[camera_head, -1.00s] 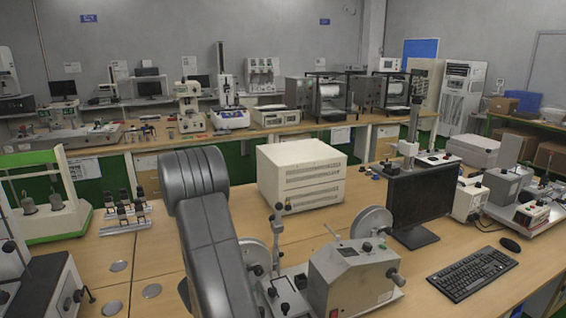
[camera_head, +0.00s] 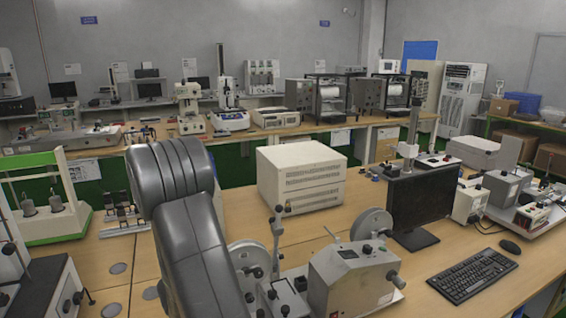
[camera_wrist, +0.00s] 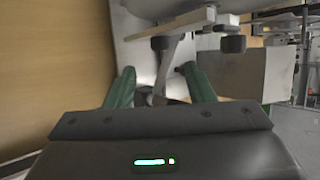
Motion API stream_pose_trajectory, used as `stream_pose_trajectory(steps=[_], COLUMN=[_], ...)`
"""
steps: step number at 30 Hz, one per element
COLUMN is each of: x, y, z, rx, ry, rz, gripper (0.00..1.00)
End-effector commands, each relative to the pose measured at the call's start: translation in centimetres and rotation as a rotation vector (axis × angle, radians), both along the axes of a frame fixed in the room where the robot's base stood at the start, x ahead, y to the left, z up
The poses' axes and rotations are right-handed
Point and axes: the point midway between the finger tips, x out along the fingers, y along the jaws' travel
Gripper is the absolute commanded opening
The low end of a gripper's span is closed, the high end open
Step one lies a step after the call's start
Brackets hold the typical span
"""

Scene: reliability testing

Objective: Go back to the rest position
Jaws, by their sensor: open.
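My gripper (camera_wrist: 158,88) shows in the wrist view with its two green fingers spread apart. Nothing is held between them. Beyond the fingers are pale and grey parts of bench equipment (camera_wrist: 178,50), seen close up; I cannot tell exactly which device it is. In the head view my grey arm rises in front of the bench and the gripper itself is out of sight.
The wooden bench (camera_head: 320,228) carries a grey tester with wheels (camera_head: 355,280), a beige box (camera_head: 300,177), a monitor (camera_head: 421,205), a keyboard (camera_head: 472,273) and a green-framed balance (camera_head: 50,200). Bare wood lies between the box and the tester.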

Motion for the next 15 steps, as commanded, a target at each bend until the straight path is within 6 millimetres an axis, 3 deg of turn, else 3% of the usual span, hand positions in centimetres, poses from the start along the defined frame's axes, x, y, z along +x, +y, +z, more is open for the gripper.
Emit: stream_pose_trajectory(steps=[15], x=[5.2], y=[-3.7], z=[-6.4], rx=[-0.017], ry=[-0.004], rz=[0.002], gripper=[0.49])
